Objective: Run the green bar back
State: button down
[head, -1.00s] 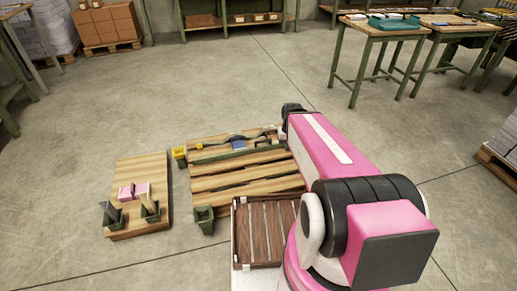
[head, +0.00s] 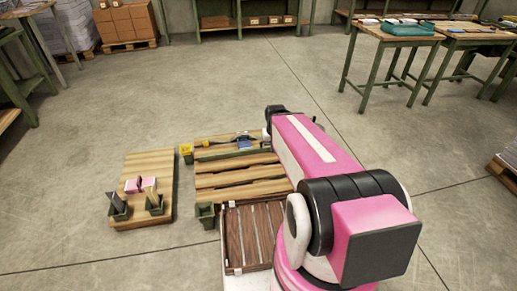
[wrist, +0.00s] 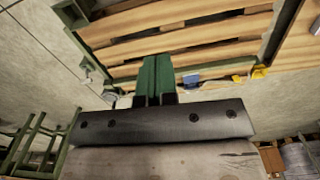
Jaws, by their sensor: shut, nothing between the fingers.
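The green bar (head: 226,155) is a dark green strip lying across the far part of a slatted wooden deck (head: 228,181). A blue block (head: 244,144) sits by the bar, with a yellow block (head: 186,150) near the bar's left end. In the wrist view the bar (wrist: 215,68) runs behind my fingers, with the blue block (wrist: 191,82) and yellow block (wrist: 259,72) to their right. My gripper (wrist: 153,70) is shut and empty, its two green fingers together. They overlap the bar in the picture; I cannot tell whether they touch it. My arm hides the deck's right side.
A brown slatted tray (head: 248,236) stands nearer, in front of the deck. A wooden board (head: 150,170) with green holders and pink blocks lies to the left. Work tables (head: 398,38) stand at the back right. Open concrete floor surrounds the deck.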

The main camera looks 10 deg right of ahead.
jog(key=c, duration=1.6)
grip_release()
jog(key=shift+c, duration=0.2)
jog(key=o, duration=0.6)
jog(key=w, duration=0.1)
jog(key=w+f, duration=0.1)
jog(key=w, duration=0.1)
jog(key=shift+d+f+m, duration=0.1)
jog(key=shift+d+m, duration=0.05)
jog(key=shift+m, duration=0.25)
jog(key=shift+c, duration=0.2)
jog(key=m, duration=1.6)
send_over(260, 147)
jog(key=d, duration=0.6)
jog(key=f, duration=3.2)
jog(key=shift+w+a, duration=0.15)
jog(key=shift+w, duration=0.2)
jog(key=shift+r, duration=0.1)
grip_shut()
jog(key=shift+s, duration=0.1)
